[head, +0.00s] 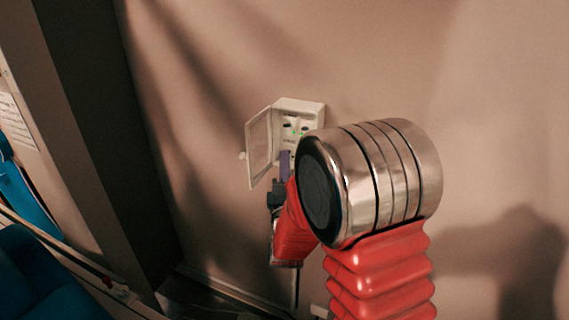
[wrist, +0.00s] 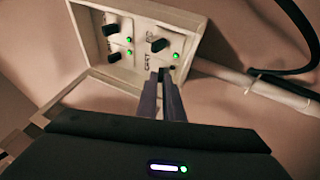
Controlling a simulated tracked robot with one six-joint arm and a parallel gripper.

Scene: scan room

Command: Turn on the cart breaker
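The breaker box (head: 312,107) is a small pale box on the wall, with its door (head: 260,150) swung open to the left in the head view. The wrist view shows its panel (wrist: 126,74) close up, with black switches and several lit green lights. The word CART is printed beside my gripper's fingertips. My gripper (wrist: 159,72) has its two purple-grey fingers close together at the panel's lower edge, with a narrow gap between them. One black switch (wrist: 160,45) shows just beyond the tips.
A dark column (head: 100,130) and blue furniture (head: 35,275) stand at the left in the head view. The wall to the right is bare.

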